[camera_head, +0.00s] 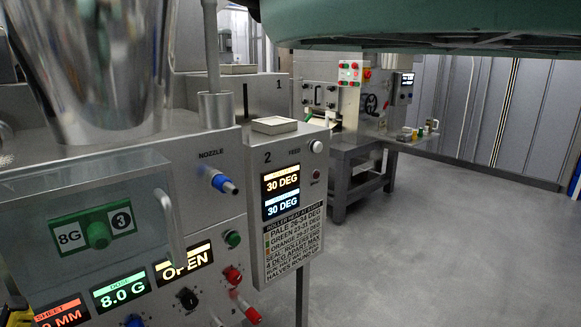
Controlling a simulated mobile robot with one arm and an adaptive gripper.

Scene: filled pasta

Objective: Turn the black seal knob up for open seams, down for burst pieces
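The black knob (188,298) sits low on the front of the near grey machine (120,225), under a lit display reading OPEN (183,262). Its pointer direction is too small to tell. To its left are a green display reading 8.0 G (120,291) and a red display ending in MM (62,313), partly cut off. A red knob (233,275) is to its right, and a blue knob (134,321) is at the bottom edge. No pasta pieces can be made out.
A handle bar (170,225) stands out above the displays. A blue-tipped nozzle (224,184) and a red-tipped lever (250,312) protrude from the front. Panel 2 (283,181) shows 30 DEG twice. Another machine (345,100) stands behind; the grey floor (430,250) at right is clear.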

